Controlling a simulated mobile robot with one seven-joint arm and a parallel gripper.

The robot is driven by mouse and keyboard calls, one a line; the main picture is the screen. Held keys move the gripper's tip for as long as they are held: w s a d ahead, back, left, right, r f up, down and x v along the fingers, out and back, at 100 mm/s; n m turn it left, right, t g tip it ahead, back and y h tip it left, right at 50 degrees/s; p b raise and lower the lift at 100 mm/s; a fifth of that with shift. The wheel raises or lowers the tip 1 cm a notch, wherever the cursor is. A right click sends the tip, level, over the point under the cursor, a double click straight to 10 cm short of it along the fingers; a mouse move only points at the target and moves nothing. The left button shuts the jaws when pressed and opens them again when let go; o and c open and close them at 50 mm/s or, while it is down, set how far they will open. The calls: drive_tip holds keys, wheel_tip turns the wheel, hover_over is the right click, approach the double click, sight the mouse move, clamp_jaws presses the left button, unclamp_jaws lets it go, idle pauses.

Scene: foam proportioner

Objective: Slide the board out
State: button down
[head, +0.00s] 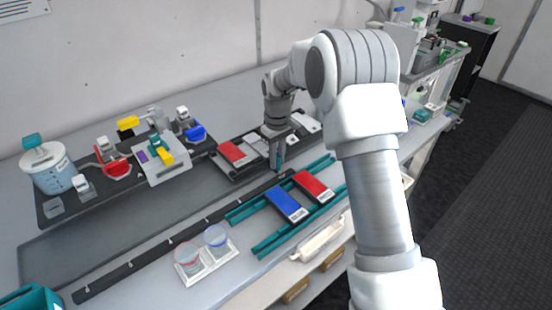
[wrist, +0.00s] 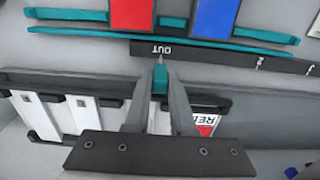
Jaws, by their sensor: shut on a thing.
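My gripper (head: 278,165) points down at the right end of the dark grey board (head: 85,240). In the wrist view my gripper (wrist: 160,88) has its fingers shut on a small teal block (wrist: 160,76). A thin pointed tip on the block lies by the word OUT on a black marked strip (wrist: 215,55). The strip (head: 185,235) also runs along the board's front side in the head view. The board carries the equipment at the back. How the teal block joins the board is hidden by my fingers.
Red (head: 313,186) and blue (head: 287,204) blocks lie across teal rails (head: 273,240) in front of the strip. Two round clear dishes (head: 216,237) sit on a white holder at the front. A beaker (head: 52,168) stands at the back left. Dark modules stand behind my gripper.

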drive_tip(key=c, duration=0.8)
unclamp_jaws()
drive_tip(key=shift+w+d, duration=0.25)
drive_tip(key=shift+d, duration=0.05)
drive_tip(key=shift+o, duration=0.2)
drive_tip(key=shift+a, duration=0.1)
wheel_tip(320, 180, up, 18)
drive_tip(key=shift+f+p, duration=0.25)
drive_tip(key=shift+p, duration=0.15)
drive_tip(key=shift+s, duration=0.1)
